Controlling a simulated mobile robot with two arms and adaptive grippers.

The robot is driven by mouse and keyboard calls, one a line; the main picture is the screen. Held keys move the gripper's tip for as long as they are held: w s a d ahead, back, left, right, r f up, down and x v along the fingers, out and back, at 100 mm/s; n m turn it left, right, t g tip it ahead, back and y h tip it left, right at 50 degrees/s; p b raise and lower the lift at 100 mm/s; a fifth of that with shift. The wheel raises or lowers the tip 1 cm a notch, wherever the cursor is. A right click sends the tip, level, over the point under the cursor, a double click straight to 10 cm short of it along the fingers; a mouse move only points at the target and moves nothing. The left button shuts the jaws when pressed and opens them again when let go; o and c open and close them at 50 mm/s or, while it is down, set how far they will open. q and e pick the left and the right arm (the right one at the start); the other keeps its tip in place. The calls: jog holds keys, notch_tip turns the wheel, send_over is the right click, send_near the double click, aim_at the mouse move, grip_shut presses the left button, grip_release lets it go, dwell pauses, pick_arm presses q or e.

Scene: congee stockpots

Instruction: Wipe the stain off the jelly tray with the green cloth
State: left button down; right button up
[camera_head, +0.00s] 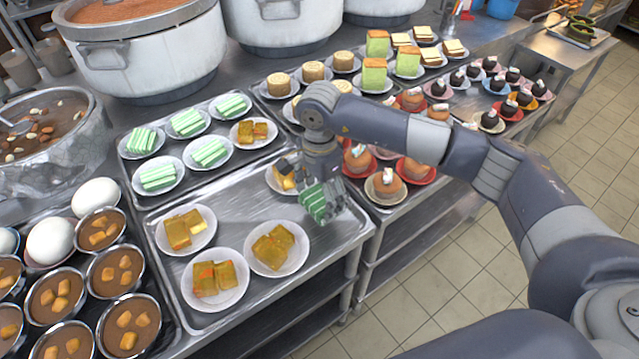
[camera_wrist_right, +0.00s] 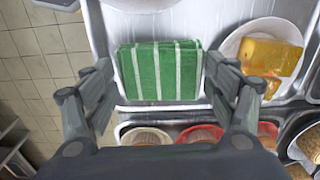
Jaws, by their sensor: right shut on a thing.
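The jelly tray (camera_head: 330,257) is a silver metal tray holding several white plates of amber jelly (camera_head: 273,249). My right gripper (camera_head: 312,186) is over the tray's right side, beside a partly hidden jelly plate. It is shut on the green cloth (camera_head: 320,203), which has white stripes. In the right wrist view the cloth (camera_wrist_right: 160,72) lies between the fingers, near the tray's edge; whether it touches the tray is unclear. I cannot make out a distinct stain on the tray. My left gripper is out of view.
A tray of green-and-white striped cakes (camera_head: 157,177) sits behind the jelly tray. Bowls of brown dessert (camera_head: 128,325) stand at left. Round cakes on red plates (camera_head: 387,186) are close to the right. Large pots (camera_head: 151,52) line the back.

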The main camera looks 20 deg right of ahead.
jog(key=shift+r+p, duration=0.5)
jog(key=shift+r, duration=1)
